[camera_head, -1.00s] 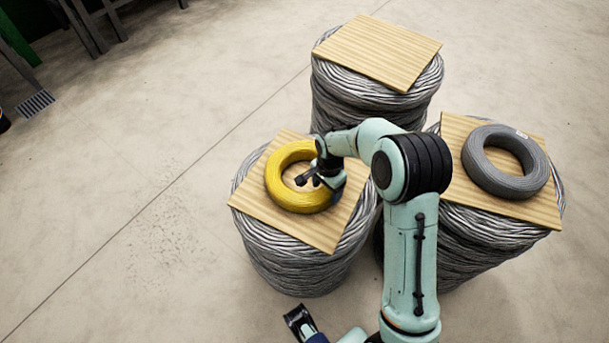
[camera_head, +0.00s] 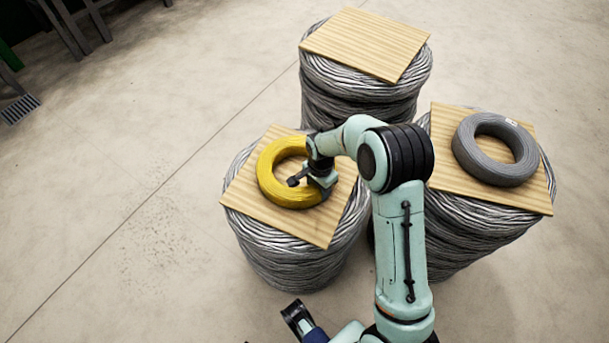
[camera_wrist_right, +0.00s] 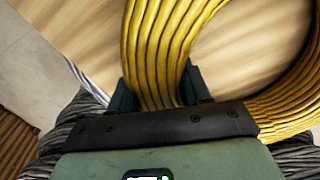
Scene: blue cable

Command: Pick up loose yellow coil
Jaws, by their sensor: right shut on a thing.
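The yellow coil (camera_head: 272,186) lies flat on a wooden board (camera_head: 312,228) atop the left grey cable drum. My right gripper (camera_head: 308,182) is at the coil's right side, shut on its ring. In the right wrist view the yellow strands (camera_wrist_right: 165,45) run between the two dark fingers (camera_wrist_right: 160,88), one on each side of the ring. The gripper hides part of the coil's right side. I cannot see a clear gap between coil and board. My left gripper (camera_head: 296,316) is at the bottom edge, away from the coil, with its fingers not clear.
A grey coil (camera_head: 496,149) lies on a board on the right drum (camera_head: 470,235). The back drum (camera_head: 360,100) carries a bare board (camera_head: 366,43). Dark metal legs (camera_head: 75,25) stand at the top left. The floor at left is clear.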

